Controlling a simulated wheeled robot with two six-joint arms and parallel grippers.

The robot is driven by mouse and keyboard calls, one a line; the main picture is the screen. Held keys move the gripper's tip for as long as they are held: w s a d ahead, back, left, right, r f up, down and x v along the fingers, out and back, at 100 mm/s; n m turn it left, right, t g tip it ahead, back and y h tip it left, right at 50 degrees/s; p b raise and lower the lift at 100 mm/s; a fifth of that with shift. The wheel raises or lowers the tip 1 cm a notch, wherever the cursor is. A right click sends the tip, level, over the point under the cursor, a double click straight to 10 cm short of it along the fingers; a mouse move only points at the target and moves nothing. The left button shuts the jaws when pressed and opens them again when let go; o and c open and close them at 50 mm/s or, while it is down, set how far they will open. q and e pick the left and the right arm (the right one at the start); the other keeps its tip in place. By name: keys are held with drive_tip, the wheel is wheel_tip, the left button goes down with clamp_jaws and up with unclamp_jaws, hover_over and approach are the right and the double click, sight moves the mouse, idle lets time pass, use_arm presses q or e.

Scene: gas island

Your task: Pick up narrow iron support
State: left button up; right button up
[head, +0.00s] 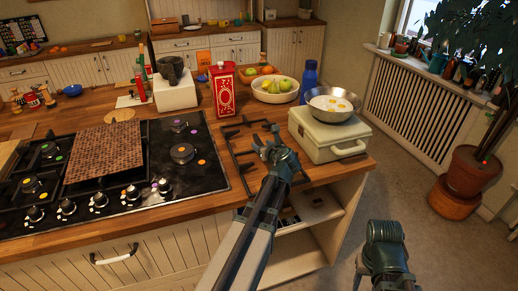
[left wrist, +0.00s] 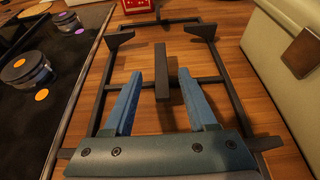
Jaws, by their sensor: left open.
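The narrow iron support (head: 238,160) is a dark rectangular grate with short prongs. It lies on the wooden counter, between the black gas hob and the cream case. My left gripper (head: 266,138) is over its right part and hides some of it. In the left wrist view, my left gripper (left wrist: 160,73) is open, with its two blue fingers apart. A central bar of the iron support (left wrist: 161,88) shows between the fingertips, and I cannot tell whether they touch it. My right gripper (head: 385,245) is at the lower right, beyond the counter; its fingers are not visible.
The gas hob (head: 180,180) with a brown woven board (head: 105,150) is left of the support. The cream case (head: 325,137) with a metal pan (head: 333,103) on top stands close on the right. A red tin (head: 222,90) and white bowl (head: 275,90) stand behind.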

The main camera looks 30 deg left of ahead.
sight(260, 143)
use_arm(q)
drive_tip(key=b+x, duration=0.1)
drive_tip(key=x, duration=0.3)
drive_tip(key=shift+w+d+f, duration=0.1)
drive_tip(key=shift+w+a+f+b, duration=0.1)
drive_tip(key=shift+w+a+b, duration=0.15)
drive_tip(key=shift+a+b, duration=0.05)
drive_tip(key=shift+s, duration=0.1)
drive_tip(key=shift+c, duration=0.3)
clamp_jaws()
idle(0.6)
